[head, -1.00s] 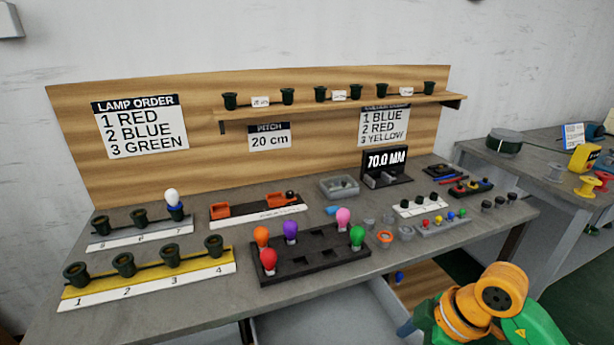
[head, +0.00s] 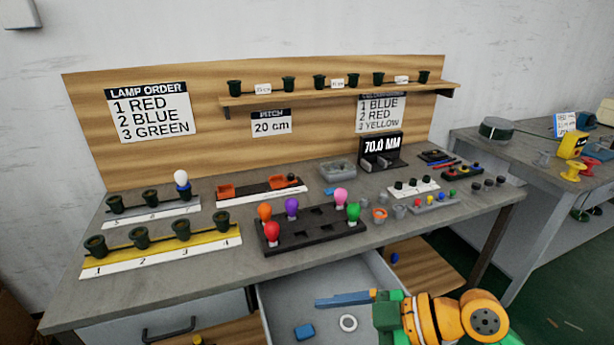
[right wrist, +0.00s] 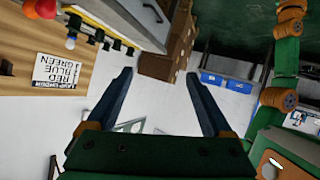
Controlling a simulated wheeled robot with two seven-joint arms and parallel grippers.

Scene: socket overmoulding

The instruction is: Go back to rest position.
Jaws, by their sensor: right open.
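My right gripper (head: 320,303) is at the bottom of the head view, in front of the bench and over the open drawer (head: 376,268). Its blue fingers point left. In the right wrist view the two fingers (right wrist: 158,76) stand wide apart with nothing between them. My left gripper is not in view.
The bench holds a black tray (head: 328,242) of coloured bulbs, a yellow socket strip (head: 160,250), and a grey socket strip (head: 150,214) with a white-and-blue bulb (head: 182,180). A blue block (head: 304,332) and a white ring (head: 348,323) lie in the drawer. A second table (head: 530,155) stands right.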

